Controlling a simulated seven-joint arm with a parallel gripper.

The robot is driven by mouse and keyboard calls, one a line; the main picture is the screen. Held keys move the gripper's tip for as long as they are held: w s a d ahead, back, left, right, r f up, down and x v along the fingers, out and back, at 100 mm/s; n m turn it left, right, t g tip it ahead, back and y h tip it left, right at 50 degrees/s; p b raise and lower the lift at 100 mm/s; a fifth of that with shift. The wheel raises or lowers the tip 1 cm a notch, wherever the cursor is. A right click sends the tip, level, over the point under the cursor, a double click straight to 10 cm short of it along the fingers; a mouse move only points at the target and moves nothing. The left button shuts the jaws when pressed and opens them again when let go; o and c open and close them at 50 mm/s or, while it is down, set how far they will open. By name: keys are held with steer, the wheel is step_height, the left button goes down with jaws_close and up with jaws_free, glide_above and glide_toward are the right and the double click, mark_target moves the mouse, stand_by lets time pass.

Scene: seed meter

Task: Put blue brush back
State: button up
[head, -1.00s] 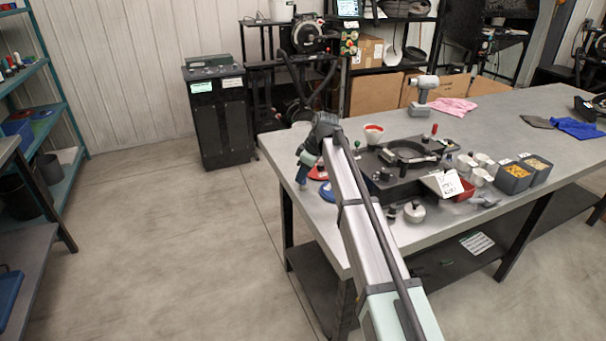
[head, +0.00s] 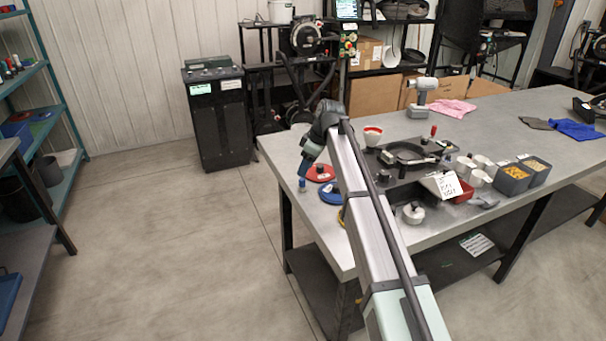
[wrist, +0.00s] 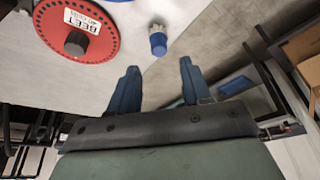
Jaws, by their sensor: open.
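A small upright blue piece with a pale end, apparently the blue brush (head: 302,186), is at the table's left edge. In the wrist view the brush (wrist: 158,42) lies just beyond and between my fingertips, with a gap to them. My gripper (head: 304,171) is above it at the left edge of the table, tilted downward. The wrist view shows the gripper's two blue fingers (wrist: 158,69) spread apart with nothing between them. I cannot tell what the brush rests in, if anything.
A red disc (head: 322,173) labelled BEET in the wrist view (wrist: 98,41) and a blue disc (head: 329,195) lie close by. The black seed meter fixture (head: 395,172), a white cup with red contents (head: 373,136) and grey bins (head: 511,180) stand to the right. Floor is clear left of the table.

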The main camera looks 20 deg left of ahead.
steer(key=v, duration=0.7)
steer(key=shift+r, duration=0.15)
